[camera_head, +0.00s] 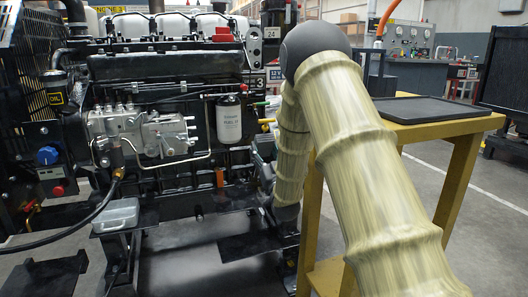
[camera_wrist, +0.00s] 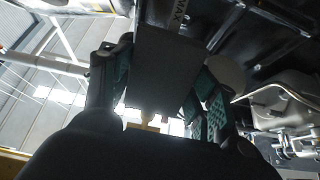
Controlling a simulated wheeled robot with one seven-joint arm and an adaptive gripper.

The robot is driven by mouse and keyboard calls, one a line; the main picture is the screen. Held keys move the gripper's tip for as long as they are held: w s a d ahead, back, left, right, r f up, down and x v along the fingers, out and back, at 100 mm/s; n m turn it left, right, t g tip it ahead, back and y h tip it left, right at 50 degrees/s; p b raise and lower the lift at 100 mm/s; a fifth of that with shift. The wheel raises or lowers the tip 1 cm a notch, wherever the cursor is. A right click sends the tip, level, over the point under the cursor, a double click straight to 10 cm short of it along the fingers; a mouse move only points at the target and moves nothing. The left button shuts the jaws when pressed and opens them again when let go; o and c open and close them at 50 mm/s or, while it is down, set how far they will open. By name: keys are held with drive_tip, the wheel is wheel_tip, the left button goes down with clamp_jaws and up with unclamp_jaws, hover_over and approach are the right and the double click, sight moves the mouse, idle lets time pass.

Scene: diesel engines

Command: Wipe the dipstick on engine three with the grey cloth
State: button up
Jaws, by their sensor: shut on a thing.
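Engine three (camera_head: 160,66) fills the left and middle of the head view, with a "3" on its label. My gripper (camera_wrist: 155,95) shows in the wrist view, its green-padded fingers on either side of a flat dark grey piece, which looks like the grey cloth (camera_wrist: 163,65). The fingers are shut on it. A small yellowish part (camera_wrist: 146,123) shows below the cloth; I cannot tell what it is.
A yellow table (camera_head: 465,150) with a dark mat (camera_head: 435,108) stands to the right of my arm. A white filter (camera_head: 229,120) and a hose (camera_head: 85,222) are on the engine side. Open floor (camera_head: 490,225) lies at the right.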

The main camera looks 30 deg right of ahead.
drive_tip(key=shift+r, duration=0.6)
drive_tip(key=shift+c, duration=0.5)
drive_tip(key=shift+s, duration=0.1)
drive_tip(key=shift+v, duration=1)
drive_tip(key=w+f, duration=0.1)
drive_tip(key=w+f+b, duration=0.1)
drive_tip(key=f, duration=0.1)
drive_tip(key=f+b, duration=0.1)
drive_tip(key=f, duration=0.1)
drive_tip(key=shift+w+d, duration=0.25)
drive_tip(key=shift+w, duration=0.15)
drive_tip(key=shift+p+x, duration=0.3)
drive_tip(key=shift+x, duration=0.6)
drive_tip(key=shift+r, duration=0.1)
drive_tip(key=shift+s+a+r+p, duration=0.1)
drive_tip(key=shift+s+r+p, duration=0.3)
drive_tip(key=shift+r+p, duration=0.35)
drive_tip(key=shift+s+a+r+p, duration=0.1)
drive_tip(key=shift+s+r+p, duration=0.4)
drive_tip(key=shift+r, duration=0.4)
drive_tip(key=shift+s+a+r+p, duration=0.1)
drive_tip(key=shift+s+r+p, duration=0.25)
drive_tip(key=shift+r+p, duration=0.4)
